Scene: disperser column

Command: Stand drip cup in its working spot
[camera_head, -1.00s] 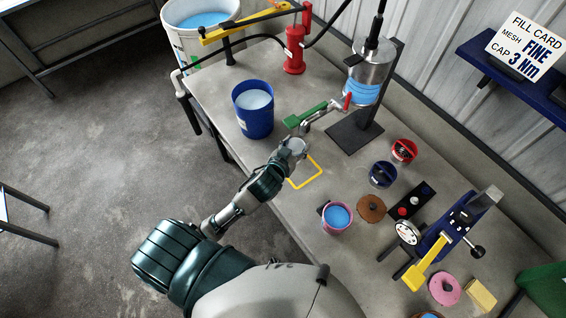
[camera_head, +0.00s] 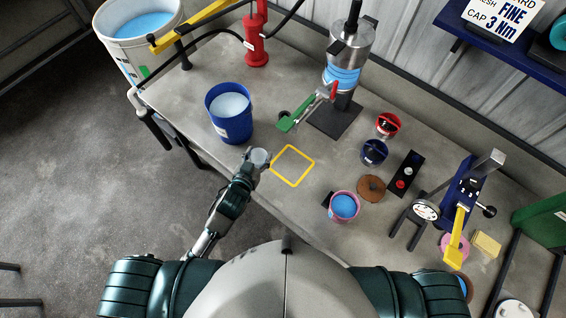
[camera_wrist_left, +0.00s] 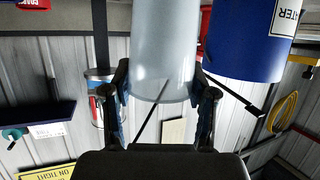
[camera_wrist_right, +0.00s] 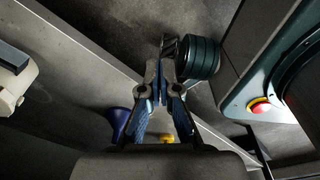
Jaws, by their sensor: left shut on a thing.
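The pale, translucent drip cup (camera_head: 260,157) is in my left gripper (camera_head: 252,158), near the bench's front edge. It is just left of the yellow square outline (camera_head: 281,179) on the bench top. In the left wrist view the cup (camera_wrist_left: 165,50) sits between the two fingers of my left gripper (camera_wrist_left: 163,92), which are shut on its sides. The outlined square is empty. My right gripper (camera_wrist_right: 163,75) shows only in its own wrist view, with its fingers close together and nothing visible between them.
A blue bucket (camera_head: 231,126) stands left of the outline. A pink-rimmed cup (camera_head: 344,206), brown disc (camera_head: 371,189) and small blue pot (camera_head: 374,153) stand to the right.

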